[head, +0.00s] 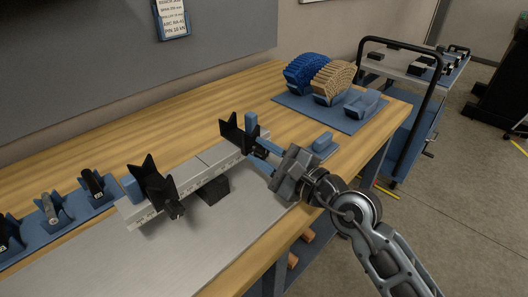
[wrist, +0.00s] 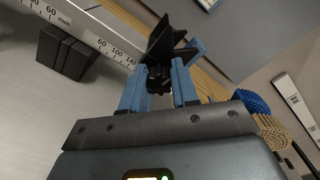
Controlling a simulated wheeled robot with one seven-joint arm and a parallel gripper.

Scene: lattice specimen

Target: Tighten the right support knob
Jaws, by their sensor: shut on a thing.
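The right support (head: 231,132) is a black V-shaped block on the right end of the pale graduated rail (head: 200,166). In the wrist view the support (wrist: 168,42) rises just beyond the fingertips. My gripper (head: 257,153) reaches in from the right at the front of this support. In the wrist view its blue fingers (wrist: 158,84) are shut on the dark right support knob (wrist: 157,78), one finger on each side. The fingers hide part of the knob, and its thread is not visible.
The left support (head: 152,182) stands on the rail with its own knob (head: 175,209) facing front. A blue tray (head: 290,101) at the back right bears blue and tan lattice pieces. Black parts lie in blue holders (head: 106,189) at left. A cart (head: 408,98) stands beyond the bench.

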